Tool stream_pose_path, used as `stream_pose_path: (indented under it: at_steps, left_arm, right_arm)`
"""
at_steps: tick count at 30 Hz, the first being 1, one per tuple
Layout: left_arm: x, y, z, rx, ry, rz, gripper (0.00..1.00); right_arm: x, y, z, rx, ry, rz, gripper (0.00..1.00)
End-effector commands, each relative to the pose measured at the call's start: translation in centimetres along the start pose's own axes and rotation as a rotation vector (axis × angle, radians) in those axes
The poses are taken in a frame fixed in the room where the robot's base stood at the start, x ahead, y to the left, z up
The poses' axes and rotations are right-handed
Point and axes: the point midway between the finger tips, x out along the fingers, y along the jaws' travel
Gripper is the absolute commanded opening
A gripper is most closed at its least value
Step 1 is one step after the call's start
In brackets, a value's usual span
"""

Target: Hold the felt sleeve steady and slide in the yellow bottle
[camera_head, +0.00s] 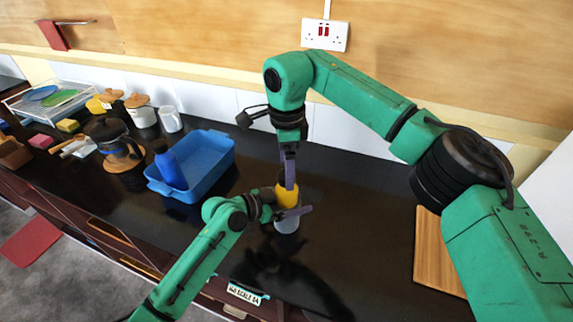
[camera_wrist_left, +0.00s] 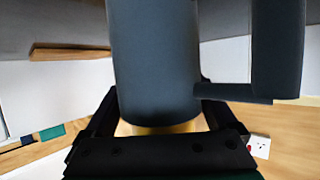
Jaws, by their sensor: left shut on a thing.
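The grey felt sleeve (camera_head: 287,224) stands upright on the dark counter. My left gripper (camera_head: 291,212) is shut on it from the left, a finger across its front. In the left wrist view the sleeve (camera_wrist_left: 155,65) is a dark cylinder between the fingers, seen upside down. The yellow bottle (camera_head: 284,197) is upright in line with the sleeve's mouth; yellow also shows at the sleeve's end in the left wrist view (camera_wrist_left: 160,128). How deep it sits is hidden. My right gripper (camera_head: 290,182) points down at the bottle's top, a purple finger overlapping it; its grip is unclear.
A blue tub (camera_head: 215,165) with a blue item (camera_head: 171,170) inside stands to the left. A coffee pot (camera_head: 112,140), lidded jars and a dish rack (camera_head: 45,100) are farther left. A wooden board (camera_head: 430,255) lies at right. The counter between is mostly clear.

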Motion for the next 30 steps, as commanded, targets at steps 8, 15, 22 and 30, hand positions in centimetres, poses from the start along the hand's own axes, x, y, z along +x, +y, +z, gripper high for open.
stream_pose_path:
  at_steps: [8,15,22,30]
  left_arm:
    - [0.0,0.0,0.0,0.0,0.001,0.0,1.0]
    - [-3.0,0.0,0.1,0.002,-0.002,-0.002,1.0]
    - [-9.3,0.0,0.1,0.003,-0.005,-0.001,1.0]
    - [-12.1,0.0,0.0,0.0,0.0,0.001,1.0]
  right_arm:
    - [0.0,0.0,0.0,0.0,0.0,0.0,1.0]
    - [0.0,0.0,0.0,0.0,0.0,0.0,1.0]
    - [0.0,0.0,0.0,0.0,0.0,0.0,1.0]
    - [0.0,0.0,0.0,0.0,0.0,0.0,1.0]
